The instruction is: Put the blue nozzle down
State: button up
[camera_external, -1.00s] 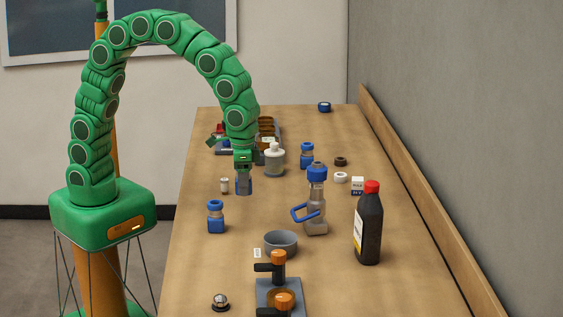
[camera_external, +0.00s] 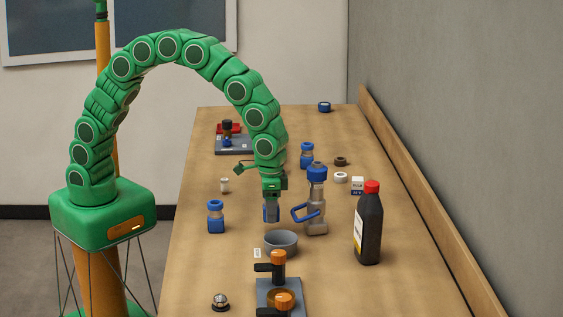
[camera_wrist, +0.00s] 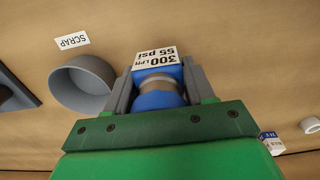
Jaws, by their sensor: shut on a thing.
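My gripper (camera_external: 271,200) is shut on a blue nozzle (camera_external: 271,212), held upright below it, just behind the grey bowl (camera_external: 268,246). In the wrist view the nozzle (camera_wrist: 157,99) sits between the two grey fingers, with a white label reading 300 LPM, 55 psi. The bowl (camera_wrist: 68,94) lies left of it there, apart from it, beside a SCRAP label (camera_wrist: 72,40). Whether the nozzle touches the table is hard to tell. Two similar blue-and-grey pieces stand on the table, one at left (camera_external: 216,217) and one farther back (camera_external: 307,155).
A blue-topped clear device with a blue handle (camera_external: 316,200) stands close to the right of my gripper. A black bottle (camera_external: 369,230) is farther right. A grey fixture with orange knobs (camera_external: 265,290) is in front. The table between the left blue piece and my gripper is clear.

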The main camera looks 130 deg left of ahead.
jog(key=shift+w+a+f, duration=0.1)
jog(key=shift+w+f, duration=0.2)
jog(key=shift+f, duration=1.55)
jog(key=shift+f, duration=0.1)
jog(key=o, duration=1.2)
notch_tip(320, 180, up, 12)
jog(key=shift+r, duration=0.15)
